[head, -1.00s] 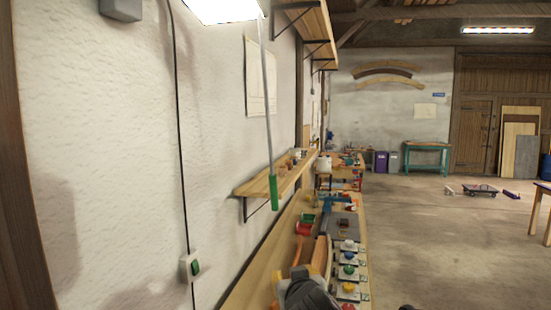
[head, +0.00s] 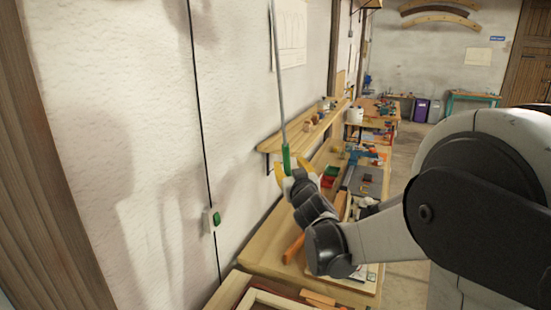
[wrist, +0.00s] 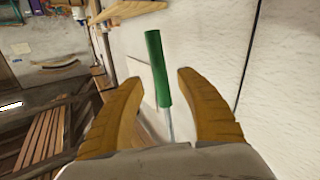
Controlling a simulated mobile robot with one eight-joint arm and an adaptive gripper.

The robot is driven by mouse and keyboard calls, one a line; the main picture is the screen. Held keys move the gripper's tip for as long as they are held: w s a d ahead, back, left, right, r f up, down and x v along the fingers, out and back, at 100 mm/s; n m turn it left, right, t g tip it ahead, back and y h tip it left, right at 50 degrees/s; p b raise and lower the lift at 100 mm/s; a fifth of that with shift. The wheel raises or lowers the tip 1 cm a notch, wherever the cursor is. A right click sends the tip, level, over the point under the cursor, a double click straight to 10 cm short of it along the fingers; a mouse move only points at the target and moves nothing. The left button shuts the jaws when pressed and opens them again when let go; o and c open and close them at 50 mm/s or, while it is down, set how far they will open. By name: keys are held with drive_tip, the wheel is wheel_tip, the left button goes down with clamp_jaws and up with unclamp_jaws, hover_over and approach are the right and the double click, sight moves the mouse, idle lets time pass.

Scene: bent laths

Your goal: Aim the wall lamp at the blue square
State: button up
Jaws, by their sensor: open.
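The wall lamp's rod (head: 279,85) hangs down beside the left wall and ends in a green handle (head: 286,159). The lamp head is out of view now. My gripper (head: 291,168) is at the handle's lower end, its yellow fingers apart. In the wrist view the green handle (wrist: 158,70) stands between the two open fingers, with gaps visible at both sides.
A wall shelf (head: 300,137) with small items is just behind the handle. The workbench (head: 262,250) below holds trays and tools. A green-buttoned switch (head: 212,219) is on the wall at left. A small blue sign (head: 497,38) hangs on the far wall.

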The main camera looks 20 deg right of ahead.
sight(287, 161)
drive_tip(key=shift+x, duration=2.2)
clamp_jaws()
